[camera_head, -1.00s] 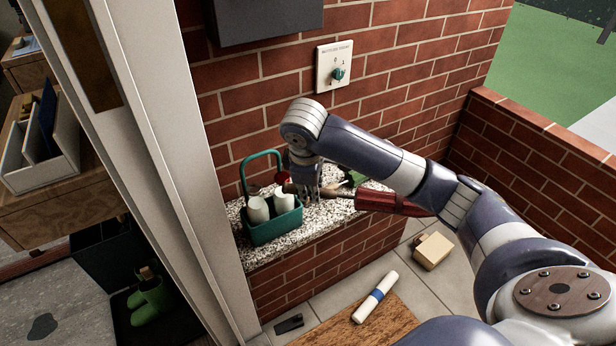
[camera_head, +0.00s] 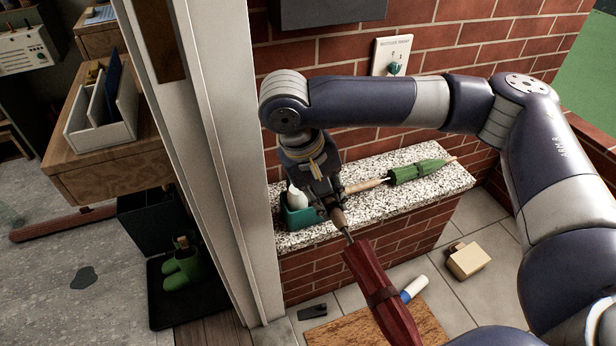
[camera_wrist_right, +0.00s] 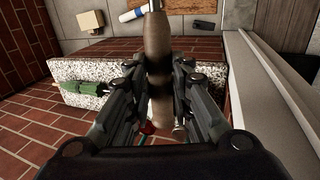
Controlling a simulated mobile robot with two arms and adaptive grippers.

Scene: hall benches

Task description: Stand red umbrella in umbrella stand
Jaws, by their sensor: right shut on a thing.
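The red umbrella (camera_head: 376,290) is furled and tilted, its red end low towards the camera and its brown handle up in my right gripper (camera_head: 335,203). The gripper is shut on the handle (camera_wrist_right: 157,42), which also shows between the fingers (camera_wrist_right: 160,82) in the wrist view. The umbrella hangs clear in front of the stone ledge. A dark square bin (camera_head: 143,222), which looks like the umbrella stand, is at the left beyond the pale door frame. Its inside is hard to see. My left gripper is not in view.
A green umbrella (camera_head: 418,171) and a teal caddy (camera_head: 300,216) are on the speckled ledge (camera_head: 440,186). The pale door frame (camera_head: 215,150) rises between ledge and bin. Green boots (camera_head: 184,265) stand on a black tray. A beige block (camera_head: 467,261) lies on the floor.

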